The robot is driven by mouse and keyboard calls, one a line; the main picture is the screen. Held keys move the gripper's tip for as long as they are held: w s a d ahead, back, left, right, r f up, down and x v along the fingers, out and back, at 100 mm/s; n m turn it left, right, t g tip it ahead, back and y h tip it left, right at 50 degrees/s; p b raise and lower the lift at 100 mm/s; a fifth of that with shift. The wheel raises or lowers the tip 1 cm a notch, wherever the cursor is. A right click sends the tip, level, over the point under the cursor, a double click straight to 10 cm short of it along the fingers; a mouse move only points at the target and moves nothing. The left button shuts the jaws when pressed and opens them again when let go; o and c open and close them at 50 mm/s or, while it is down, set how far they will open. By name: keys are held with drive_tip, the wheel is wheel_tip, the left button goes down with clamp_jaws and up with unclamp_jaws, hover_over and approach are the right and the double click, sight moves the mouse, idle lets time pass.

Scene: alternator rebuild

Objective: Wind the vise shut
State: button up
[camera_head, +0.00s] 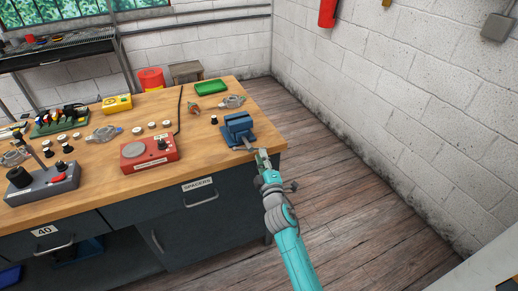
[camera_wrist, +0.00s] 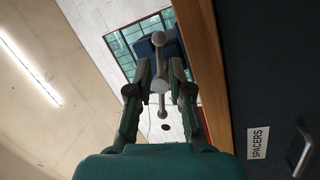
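The blue vise (camera_head: 238,130) stands at the right front corner of the wooden bench, its screw end facing my arm. In the wrist view its blue body (camera_wrist: 172,47) is mostly behind the handle. The grey handle bar (camera_wrist: 158,39) runs nearly vertical in that view, with a rounded knob at each end and the round screw head (camera_wrist: 160,86) at its middle. My gripper (camera_wrist: 160,68) is at the vise's screw end. Its fingers stand on either side of the bar and screw head and look apart from them. The vise's jaw gap is too small to judge.
The wooden bench (camera_head: 170,180) has its edge close beside my gripper. A red device (camera_head: 149,153), a green tray (camera_head: 211,88) and a metal housing (camera_head: 231,102) sit on it. A drawer labelled SPACERS (camera_head: 198,184) is below. Floor to the right is clear.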

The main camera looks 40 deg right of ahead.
drive_tip(key=shift+x, duration=2.15)
clamp_jaws()
